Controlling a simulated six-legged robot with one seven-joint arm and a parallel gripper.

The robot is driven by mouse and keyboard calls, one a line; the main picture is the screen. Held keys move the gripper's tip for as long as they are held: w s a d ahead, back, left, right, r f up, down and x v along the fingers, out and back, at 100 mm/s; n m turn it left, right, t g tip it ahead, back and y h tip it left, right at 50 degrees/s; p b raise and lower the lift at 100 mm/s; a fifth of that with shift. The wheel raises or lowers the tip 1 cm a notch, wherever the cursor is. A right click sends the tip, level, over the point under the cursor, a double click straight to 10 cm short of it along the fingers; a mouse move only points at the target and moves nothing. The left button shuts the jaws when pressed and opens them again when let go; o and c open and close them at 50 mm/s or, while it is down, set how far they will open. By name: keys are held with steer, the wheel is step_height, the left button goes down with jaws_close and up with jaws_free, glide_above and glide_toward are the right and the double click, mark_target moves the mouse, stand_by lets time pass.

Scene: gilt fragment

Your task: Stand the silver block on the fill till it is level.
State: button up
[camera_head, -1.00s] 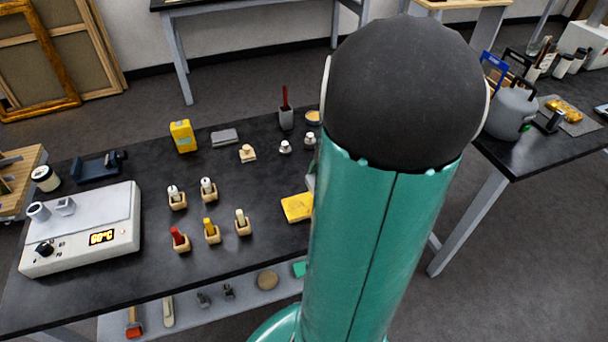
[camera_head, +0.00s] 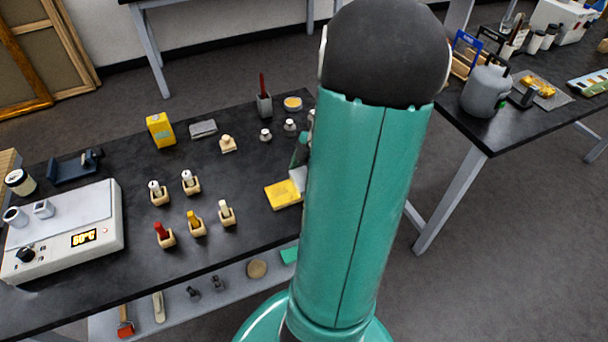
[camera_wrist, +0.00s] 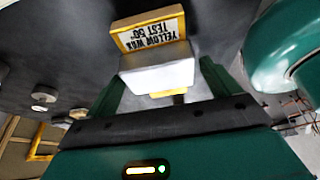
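The silver block, a pale smooth box (camera_wrist: 158,68), is between the two teal fingers of my gripper (camera_wrist: 162,88) in the wrist view, and the fingers appear shut on it. A yellow test piece (camera_wrist: 150,20) with a dark-lettered label lies just beyond and under it. I cannot tell whether the block touches it, and the fill is not clearly visible. In the head view the yellow test piece (camera_head: 281,195) lies on the dark table, with the pale block (camera_head: 298,177) at its right edge. My arm hides most of the gripper there.
A hotplate (camera_head: 62,232) reading about 60°C stands at the left with small cups on it. Several small wooden holders with coloured sticks (camera_head: 196,224) stand left of the test piece. A yellow tin (camera_head: 160,130) and a grey pot with a red handle (camera_head: 264,104) stand behind.

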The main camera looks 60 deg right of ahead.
steer(key=shift+r, duration=0.1)
steer(key=v, duration=1.2)
steer(key=w+a+r+m+h, duration=0.2)
steer(key=w+a+r+m, duration=0.15)
steer(key=a, duration=0.55)
steer(key=w+a+r+m+h, duration=0.2)
steer(key=w+a, duration=0.2)
steer(key=a, duration=0.5)
steer(key=s+a+r+m+t, duration=0.1)
steer(key=a+m, duration=0.2)
steer(key=a, duration=0.5)
steer(key=s+a+r+m+t, duration=0.2)
steer(key=a+m, duration=0.1)
steer(key=a, duration=0.5)
steer(key=shift+a, duration=0.25)
steer(key=shift+m, duration=0.25)
stand_by(2.3)
